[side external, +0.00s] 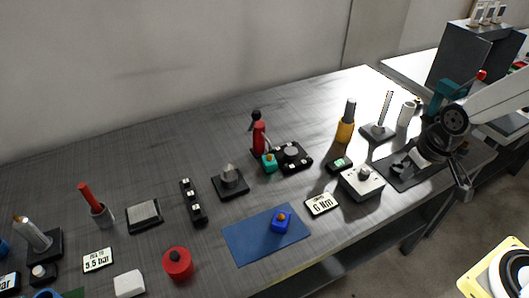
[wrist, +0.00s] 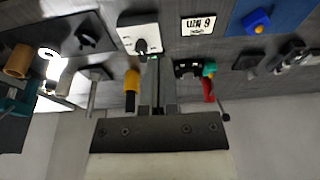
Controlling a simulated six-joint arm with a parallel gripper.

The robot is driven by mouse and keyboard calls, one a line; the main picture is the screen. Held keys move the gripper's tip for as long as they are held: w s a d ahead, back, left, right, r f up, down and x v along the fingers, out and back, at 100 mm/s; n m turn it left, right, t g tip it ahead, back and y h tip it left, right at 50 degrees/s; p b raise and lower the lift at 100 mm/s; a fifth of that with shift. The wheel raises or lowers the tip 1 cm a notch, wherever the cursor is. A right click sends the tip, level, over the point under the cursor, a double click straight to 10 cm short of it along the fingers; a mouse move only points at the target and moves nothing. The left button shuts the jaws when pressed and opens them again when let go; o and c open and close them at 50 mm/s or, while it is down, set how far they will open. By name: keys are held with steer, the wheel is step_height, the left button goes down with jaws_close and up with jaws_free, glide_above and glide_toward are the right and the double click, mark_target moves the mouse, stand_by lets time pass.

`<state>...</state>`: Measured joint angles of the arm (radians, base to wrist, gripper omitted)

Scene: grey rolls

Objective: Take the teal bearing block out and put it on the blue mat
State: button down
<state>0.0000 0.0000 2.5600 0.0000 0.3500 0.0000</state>
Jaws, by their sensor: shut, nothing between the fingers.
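The teal bearing block (side external: 269,162) is small, with a dark top. It sits against the left side of a black fixture with a round grey part (side external: 293,157), just in front of a red figure-like item; I cannot tell how it is seated. In the wrist view the teal block (wrist: 209,69) is partly hidden by nearby items. The blue mat (side external: 245,247) lies at the front middle and bears a blue block with an orange knob (side external: 281,223). My gripper (side external: 463,187) is at the far right, well away from both; its fingers (wrist: 157,62) are together and empty.
A red and black item (side external: 258,138) stands behind the teal block. A yellow-handled tool (side external: 346,125), a grey box with a knob (side external: 362,182) and a number plate (side external: 321,204) lie between my gripper and the mat. A red round item (side external: 177,263) is left of the mat.

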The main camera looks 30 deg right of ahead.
jaws_free()
stand_by(0.4)
steer(key=m+t+y, duration=0.4)
steer(key=m+y, duration=0.7)
steer(key=m, duration=1.3)
glide_toward(269, 162)
steer(key=shift+w+d, duration=0.15)
steer(key=shift+w, duration=0.1)
steer(key=shift+w+d+f+m+t+y, duration=0.2)
steer(key=shift+w+m+t+y, duration=0.1)
steer(key=shift+w, duration=0.15)
steer(key=shift+x, duration=1.35)
